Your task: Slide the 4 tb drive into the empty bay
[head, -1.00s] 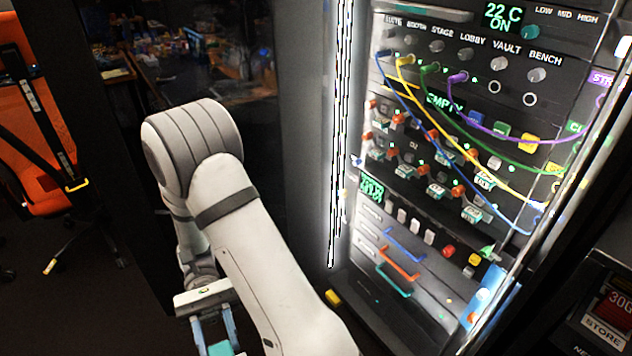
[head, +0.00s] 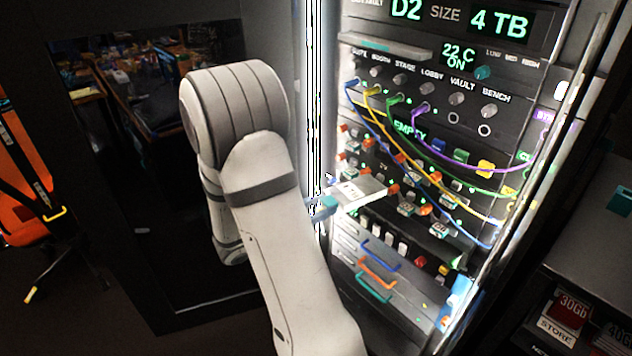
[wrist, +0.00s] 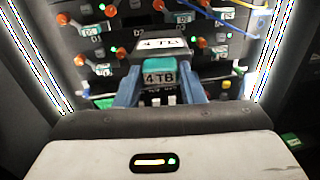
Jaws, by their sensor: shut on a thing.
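The 4 TB drive (head: 362,190) is a flat pale-grey slab with a white label, held level in front of the rack's drive rows. In the wrist view its teal front, marked "4 TB" (wrist: 158,76), sits between the two blue fingers of my gripper (wrist: 158,90). My gripper (head: 325,207) is shut on it; my arm partly hides the gripper in the head view. The drive's far end points at the bays (wrist: 105,45), which have orange latches. I cannot tell whether that end touches the rack. The empty bay's opening is not clear to me.
The top display (head: 460,18) reads "D2 SIZE 4 TB"; a smaller sign (head: 408,129) reads "EMPTY". Coloured cables (head: 440,165) droop across the rack's right side. Coloured handles (head: 377,270) stick out below. A bright frame edge (head: 313,110) stands left of the rack.

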